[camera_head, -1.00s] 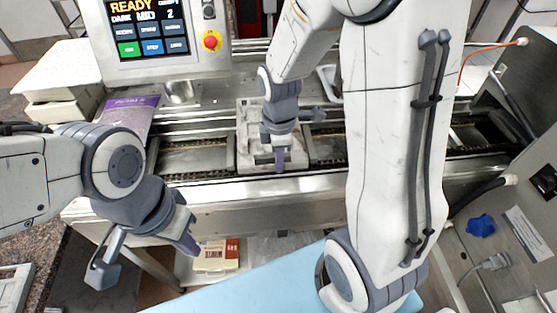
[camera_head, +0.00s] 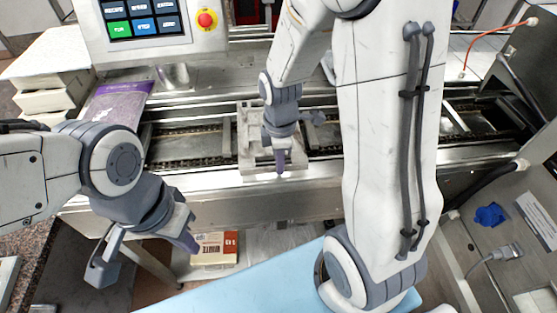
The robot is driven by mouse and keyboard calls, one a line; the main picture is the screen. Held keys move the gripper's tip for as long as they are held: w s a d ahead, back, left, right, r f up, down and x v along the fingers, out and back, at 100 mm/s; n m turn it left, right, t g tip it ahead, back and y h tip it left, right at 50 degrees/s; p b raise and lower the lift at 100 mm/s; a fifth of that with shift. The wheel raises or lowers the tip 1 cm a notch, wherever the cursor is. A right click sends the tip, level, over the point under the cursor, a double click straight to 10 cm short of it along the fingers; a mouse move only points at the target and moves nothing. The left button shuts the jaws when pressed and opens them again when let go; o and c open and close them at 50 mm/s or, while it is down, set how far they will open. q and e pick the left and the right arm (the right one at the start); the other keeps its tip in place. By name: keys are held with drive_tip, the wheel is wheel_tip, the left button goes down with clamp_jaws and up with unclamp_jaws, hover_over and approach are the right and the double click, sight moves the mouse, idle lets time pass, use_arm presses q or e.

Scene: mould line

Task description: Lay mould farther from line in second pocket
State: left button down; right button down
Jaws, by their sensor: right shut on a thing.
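I cannot tell whether the mould rests fully in a pocket or is slightly raised. My left gripper (camera_head: 146,257) is open and empty, in front of the line at the lower left, with its fingers wide apart.
Pale slabs (camera_head: 48,92) are stacked at the left beside a purple bag (camera_head: 115,103). A control panel (camera_head: 145,22) with a red button stands behind the line. A box (camera_head: 215,248) lies below the line. My right arm covers part of the line.

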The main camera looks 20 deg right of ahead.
drive_tip(key=shift+f, duration=0.55)
drive_tip(key=c, duration=0.9)
unclamp_jaws()
drive_tip(key=shift+r, duration=0.1)
wheel_tip(320, 180, up, 10)
drive_tip(key=shift+r+b, duration=0.2)
drive_tip(key=shift+b, duration=0.4)
